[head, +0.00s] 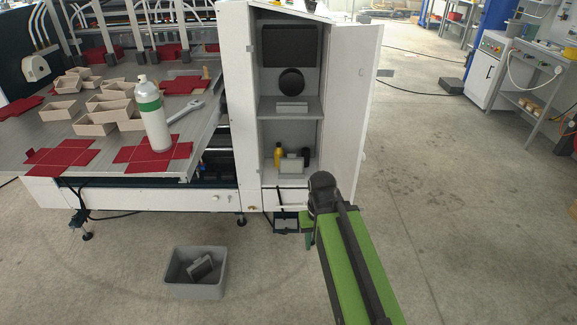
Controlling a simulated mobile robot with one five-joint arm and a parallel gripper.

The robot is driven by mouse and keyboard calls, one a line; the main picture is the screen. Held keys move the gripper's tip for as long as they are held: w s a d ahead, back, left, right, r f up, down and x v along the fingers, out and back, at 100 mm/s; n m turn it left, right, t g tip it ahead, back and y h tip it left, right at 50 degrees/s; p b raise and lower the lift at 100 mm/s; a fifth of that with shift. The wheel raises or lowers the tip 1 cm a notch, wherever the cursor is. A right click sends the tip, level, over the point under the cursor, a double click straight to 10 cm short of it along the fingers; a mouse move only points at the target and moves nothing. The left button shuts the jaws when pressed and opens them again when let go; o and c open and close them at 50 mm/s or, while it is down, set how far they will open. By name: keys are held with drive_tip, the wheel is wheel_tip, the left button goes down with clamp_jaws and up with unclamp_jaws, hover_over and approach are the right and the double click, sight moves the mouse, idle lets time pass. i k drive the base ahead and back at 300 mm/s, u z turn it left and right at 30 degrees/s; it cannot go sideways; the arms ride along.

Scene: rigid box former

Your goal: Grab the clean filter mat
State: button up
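In the open cabinet, a pale flat block (292,106) lies on the middle shelf and looks like a clean mat, though its material is too small to make out. A second pale block (291,165) sits on the cabinet floor beside a yellow bottle (278,154) and small dark items. Dark grey pieces (201,267), perhaps used mats, lie in the grey bin on the floor. My green arm reaches up from the bottom to a black joint in front of the cabinet's lower right.
The cabinet door (352,110) stands open to the right. The grey bin (195,292) stands on the floor at left. The machine table (190,140) holds a spray can (153,115), a wrench (187,112), boxes and red blanks.

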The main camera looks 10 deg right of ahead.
sight(291, 164)
drive_tip(key=u, duration=1.35)
drive_tip(key=k, duration=0.15)
drive_tip(key=u, duration=3.2)
drive_tip(key=k, duration=2.05)
drive_tip(key=z, duration=1.4)
drive_tip(key=i, duration=0.3)
drive_tip(key=u, duration=0.05)
